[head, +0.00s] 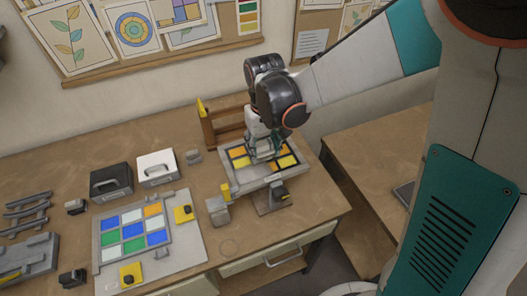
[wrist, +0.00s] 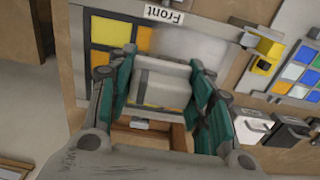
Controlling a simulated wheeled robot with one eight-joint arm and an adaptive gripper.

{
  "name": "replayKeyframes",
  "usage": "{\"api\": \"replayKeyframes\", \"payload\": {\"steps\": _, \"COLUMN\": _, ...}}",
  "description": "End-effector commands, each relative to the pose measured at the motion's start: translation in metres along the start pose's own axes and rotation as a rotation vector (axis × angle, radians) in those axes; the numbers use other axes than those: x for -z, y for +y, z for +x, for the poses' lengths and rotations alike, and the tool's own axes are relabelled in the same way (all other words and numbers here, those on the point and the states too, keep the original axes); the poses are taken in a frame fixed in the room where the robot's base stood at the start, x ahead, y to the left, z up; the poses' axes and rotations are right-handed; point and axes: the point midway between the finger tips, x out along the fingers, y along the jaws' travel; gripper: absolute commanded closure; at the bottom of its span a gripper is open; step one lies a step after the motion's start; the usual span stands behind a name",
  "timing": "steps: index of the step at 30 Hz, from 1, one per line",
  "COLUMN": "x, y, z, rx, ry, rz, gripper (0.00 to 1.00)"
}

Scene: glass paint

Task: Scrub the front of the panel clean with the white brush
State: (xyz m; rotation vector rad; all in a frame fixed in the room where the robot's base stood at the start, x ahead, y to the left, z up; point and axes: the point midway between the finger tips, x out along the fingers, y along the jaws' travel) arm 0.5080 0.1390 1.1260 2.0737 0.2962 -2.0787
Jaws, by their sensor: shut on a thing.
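The panel lies in a pale frame (head: 250,184) at the right end of the bench in the head view, with orange and yellow panes and dark lines. In the wrist view a tag reading "Front" (wrist: 164,14) sits on the frame's edge, and part of the panel face (wrist: 190,46) looks pale grey. My gripper (head: 264,156) is over the middle of the panel. In the wrist view its teal fingers are shut on a pale grey-white block (wrist: 160,88), seemingly the white brush. Whether it touches the panes cannot be told. The fingers hide the panes beneath.
A sheet with blue, green, white and orange squares (head: 190,252) lies left of the panel. A black box (head: 110,184) and a white box (head: 157,169) with handles stand behind it. A wooden rack (head: 226,126) stands behind the panel.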

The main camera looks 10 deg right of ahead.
Motion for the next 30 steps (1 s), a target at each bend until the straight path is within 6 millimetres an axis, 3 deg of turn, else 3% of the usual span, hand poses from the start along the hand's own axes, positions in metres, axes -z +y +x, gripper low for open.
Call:
{"api": "replayKeyframes", "payload": {"steps": 12, "x": 0.007, "y": 0.003, "z": -0.035, "rx": 0.0, "ry": 0.0, "rz": 0.001, "gripper": 0.88}}
{"api": "replayKeyframes", "payload": {"steps": 30, "x": 0.007, "y": 0.003, "z": -0.035, "rx": 0.0, "ry": 0.0, "rz": 0.001, "gripper": 0.88}}
